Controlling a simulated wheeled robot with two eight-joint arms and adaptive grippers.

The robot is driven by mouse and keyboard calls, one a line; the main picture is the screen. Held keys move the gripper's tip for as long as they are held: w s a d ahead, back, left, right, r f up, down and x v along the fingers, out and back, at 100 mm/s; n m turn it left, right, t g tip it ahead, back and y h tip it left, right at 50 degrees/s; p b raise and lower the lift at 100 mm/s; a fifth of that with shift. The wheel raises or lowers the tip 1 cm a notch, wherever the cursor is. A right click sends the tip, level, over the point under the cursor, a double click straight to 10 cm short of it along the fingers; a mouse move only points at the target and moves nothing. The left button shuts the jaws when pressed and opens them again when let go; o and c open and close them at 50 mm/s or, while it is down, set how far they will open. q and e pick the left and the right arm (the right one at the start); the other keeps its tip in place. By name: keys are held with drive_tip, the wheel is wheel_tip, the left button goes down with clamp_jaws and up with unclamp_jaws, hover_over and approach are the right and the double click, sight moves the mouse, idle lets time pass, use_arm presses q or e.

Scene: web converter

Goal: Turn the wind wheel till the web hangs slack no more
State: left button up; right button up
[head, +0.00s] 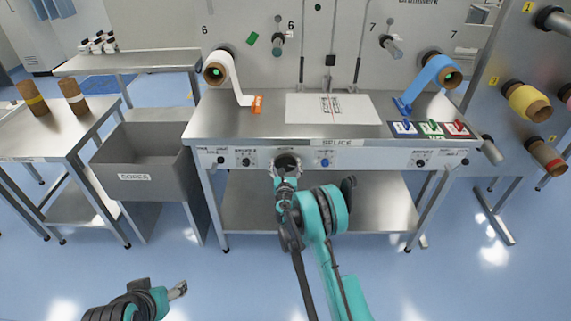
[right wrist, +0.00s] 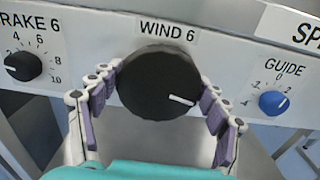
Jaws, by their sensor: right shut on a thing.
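The wind wheel is a round black knob under the label WIND 6, filling the middle of the right wrist view (right wrist: 158,88); its white mark points right and slightly down. In the head view it sits on the front panel of the splice table (head: 287,160). My right gripper (right wrist: 160,98) is shut on the wheel, with purple finger pads on both sides of its rim. The white web (head: 236,82) runs from roll 6 (head: 216,69) down to the table top, curving near an orange tag. My left gripper (head: 178,290) is low at the left, far from the table; its fingers are too small to read.
A BRAKE 6 knob (right wrist: 23,66) is left of the wheel and a blue GUIDE knob (right wrist: 273,103) right of it. A blue web (head: 427,77) hangs from roll 7 at the right. A grey bin (head: 136,177) stands left of the table.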

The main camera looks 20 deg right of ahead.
drive_tip(key=m, duration=0.4)
drive_tip(key=shift+d+m, duration=0.1)
drive_tip(key=shift+m, duration=0.3)
drive_tip(key=m, duration=0.4)
drive_tip(key=shift+d+f, duration=0.1)
drive_tip(key=m, duration=1)
drive_tip(key=shift+f, duration=0.15)
drive_tip(key=o, duration=1.2)
drive_tip(key=shift+c, duration=0.2)
